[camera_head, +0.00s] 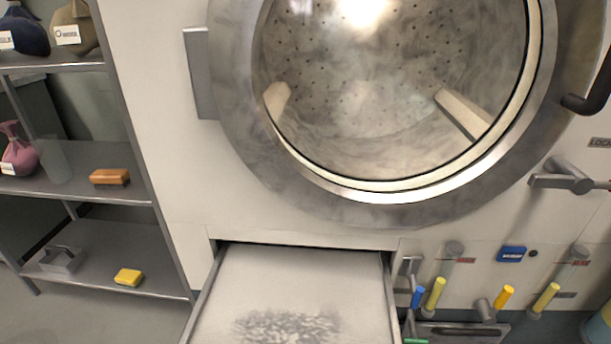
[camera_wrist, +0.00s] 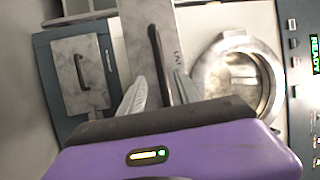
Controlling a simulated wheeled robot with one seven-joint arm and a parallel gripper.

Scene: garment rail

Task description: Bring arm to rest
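My gripper (camera_wrist: 161,76) shows in the wrist view, with its two grey fingers apart. A dark bar handle (camera_wrist: 158,50) on a pale panel appears between the fingers, and a gap shows on both sides of it. I cannot tell how far beyond the fingertips the handle lies. No object is visibly held. The purple wrist housing (camera_wrist: 170,155) fills the bottom of that view. The gripper does not show in the head view.
A large round drum opening (camera_head: 380,90) fills the head view's upper middle. Below it a drawer (camera_head: 300,265) stands pulled out, with dark lint on its floor. Valves with coloured handles (camera_head: 435,294) are at lower right. A metal shelf (camera_head: 95,205) with small items stands left.

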